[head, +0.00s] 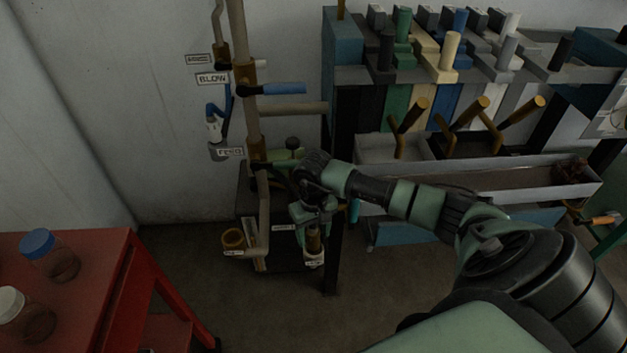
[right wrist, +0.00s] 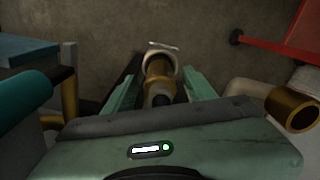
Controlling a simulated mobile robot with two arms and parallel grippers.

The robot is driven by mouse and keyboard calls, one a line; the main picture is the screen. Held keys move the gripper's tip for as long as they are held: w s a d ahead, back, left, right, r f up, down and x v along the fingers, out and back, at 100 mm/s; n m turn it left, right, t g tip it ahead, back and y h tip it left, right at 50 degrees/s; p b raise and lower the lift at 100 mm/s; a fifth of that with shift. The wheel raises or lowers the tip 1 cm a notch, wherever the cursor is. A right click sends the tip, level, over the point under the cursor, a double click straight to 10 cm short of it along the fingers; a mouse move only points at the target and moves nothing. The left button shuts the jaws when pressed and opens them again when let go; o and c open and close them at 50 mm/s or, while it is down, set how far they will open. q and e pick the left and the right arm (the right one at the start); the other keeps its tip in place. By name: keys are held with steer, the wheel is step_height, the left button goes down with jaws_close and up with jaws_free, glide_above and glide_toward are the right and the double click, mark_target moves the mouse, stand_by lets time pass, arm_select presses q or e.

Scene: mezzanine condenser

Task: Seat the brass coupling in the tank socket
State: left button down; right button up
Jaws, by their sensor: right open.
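The brass coupling (head: 314,241) stands at a pale ring-shaped socket (head: 314,259) with a small label I cannot read. In the right wrist view the coupling (right wrist: 158,70) is between the fingers, with the pale ring (right wrist: 161,49) around its far end. I cannot tell how deeply it sits. My right gripper (head: 312,229) is open, its fingers on both sides of the coupling; contact is not clear. A brass-mouthed pale elbow (head: 233,240) opens to the left; it also shows in the right wrist view (right wrist: 292,108). My left gripper is out of view.
Vertical pipes with valves and a blue handle (head: 284,89) stand beside the work spot. A long grey trough (head: 480,188) and a rack of levers are at the right. A red table (head: 92,262) with jars is at the left.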

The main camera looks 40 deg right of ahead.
step_height(320, 180, up, 8)
steer(key=shift+r, duration=0.25)
stand_by(0.5)
